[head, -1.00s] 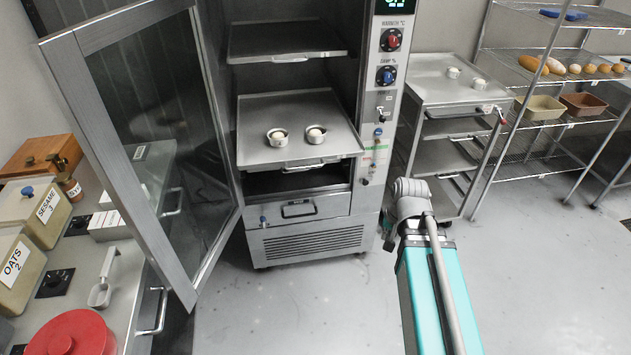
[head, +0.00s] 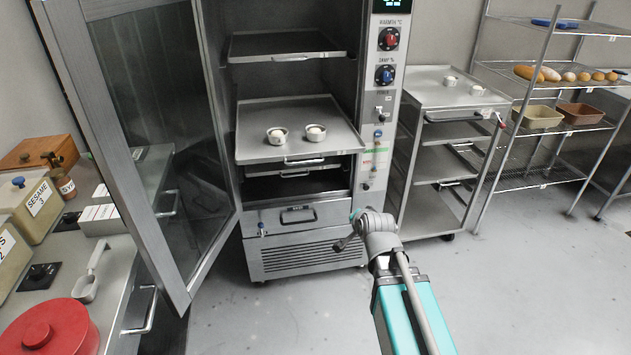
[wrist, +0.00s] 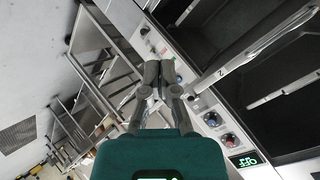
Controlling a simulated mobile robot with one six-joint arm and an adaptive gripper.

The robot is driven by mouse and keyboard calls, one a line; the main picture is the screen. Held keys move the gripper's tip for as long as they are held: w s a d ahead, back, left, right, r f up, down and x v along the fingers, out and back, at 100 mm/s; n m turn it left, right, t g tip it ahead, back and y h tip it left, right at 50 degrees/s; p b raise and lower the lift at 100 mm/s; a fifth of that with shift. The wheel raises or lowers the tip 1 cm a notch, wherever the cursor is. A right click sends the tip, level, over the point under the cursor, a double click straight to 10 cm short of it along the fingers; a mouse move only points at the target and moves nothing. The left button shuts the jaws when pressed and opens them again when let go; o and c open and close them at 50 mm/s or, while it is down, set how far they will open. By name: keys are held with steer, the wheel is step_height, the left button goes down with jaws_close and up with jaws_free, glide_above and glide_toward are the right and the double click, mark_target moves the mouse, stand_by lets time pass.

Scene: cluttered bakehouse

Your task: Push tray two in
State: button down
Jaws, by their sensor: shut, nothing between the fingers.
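A steel tray (head: 262,150) carrying two small round dishes (head: 277,135) (head: 313,132) sticks out of the open cabinet at mid height in the head view. In the wrist view, a long metal edge with a small "2" (wrist: 220,72) runs diagonally on the right; I take it as the front of a cabinet tray. My gripper (head: 345,242) is low in front of the cabinet, below and right of the tray, apart from it. In the wrist view my gripper's fingers (wrist: 160,68) are together with nothing between them.
The glass door (head: 150,150) stands open at left. Another tray (head: 300,174) sits just beneath, and one (head: 285,45) above. A control panel (head: 384,100) borders the opening. A tray rack (head: 450,150) stands right. Floor in front is clear.

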steer(key=w+a+r+m+t+y+b, duration=0.2)
steer(key=a+r+m+t+b, duration=0.1)
steer(key=a+m+t+b, duration=0.5)
steer(key=shift+w+a+t+y+b, duration=0.35)
steer(key=shift+t+b, duration=0.25)
steer(key=shift+b, duration=0.3)
steer(key=shift+w+r, duration=0.1)
steer(key=shift+w, duration=0.05)
steer(key=p+x, duration=0.2)
steer(key=x, duration=1.1)
steer(key=shift+w+p, duration=0.3)
steer(key=shift+w, duration=0.1)
steer(key=shift+w+a, duration=0.15)
